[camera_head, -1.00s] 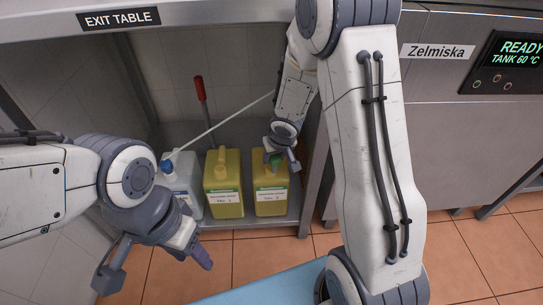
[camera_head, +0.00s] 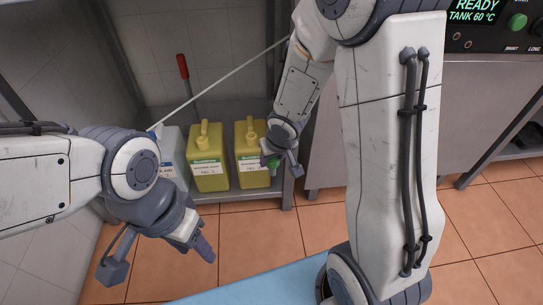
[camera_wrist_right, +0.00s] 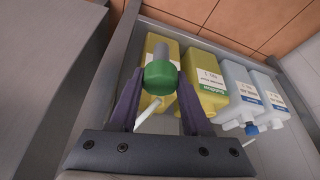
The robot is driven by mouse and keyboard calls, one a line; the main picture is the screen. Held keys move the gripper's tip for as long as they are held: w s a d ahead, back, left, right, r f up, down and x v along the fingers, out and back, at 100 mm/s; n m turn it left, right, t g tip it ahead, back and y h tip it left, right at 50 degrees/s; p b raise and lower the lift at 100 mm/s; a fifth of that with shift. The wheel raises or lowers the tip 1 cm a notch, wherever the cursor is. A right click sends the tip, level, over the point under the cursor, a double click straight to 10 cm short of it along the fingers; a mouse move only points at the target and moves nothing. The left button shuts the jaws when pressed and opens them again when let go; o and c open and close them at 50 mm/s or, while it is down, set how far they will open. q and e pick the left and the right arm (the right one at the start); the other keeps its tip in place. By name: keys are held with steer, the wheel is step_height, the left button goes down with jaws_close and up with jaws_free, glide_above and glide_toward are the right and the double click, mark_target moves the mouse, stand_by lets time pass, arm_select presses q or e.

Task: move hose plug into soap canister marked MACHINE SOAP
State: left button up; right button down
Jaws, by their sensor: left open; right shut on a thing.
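The hose plug (camera_wrist_right: 160,78) has a green knob and a grey end; my right gripper (camera_head: 270,161) is shut on it, and only a bit of green shows in the head view. Two yellow canisters with white-and-green labels stand on the low shelf: a left one (camera_head: 208,158) and a right one (camera_head: 252,152). Their label print is too small to read surely. The right gripper is at the right yellow canister's right front edge, seemingly apart from it. In the wrist view, the plug partly hides the nearest yellow canister (camera_wrist_right: 152,104). My left gripper (camera_head: 203,248) is open and empty, in front of the shelf.
White canisters with blue labels, one showing in the head view (camera_head: 174,158), stand left of the yellow ones. A red-handled tool (camera_head: 184,72) leans behind. A thin white line (camera_head: 225,77) crosses above. A blue surface (camera_head: 270,284) lies in front; a metal machine (camera_head: 465,105) is at right.

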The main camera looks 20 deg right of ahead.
steer(key=shift+a, duration=0.15)
steer(key=c, duration=1.2)
jaws_free()
steer(key=shift+a, duration=0.1)
jaws_close()
steer(key=shift+w+r, duration=0.1)
steer(key=shift+r, duration=0.05)
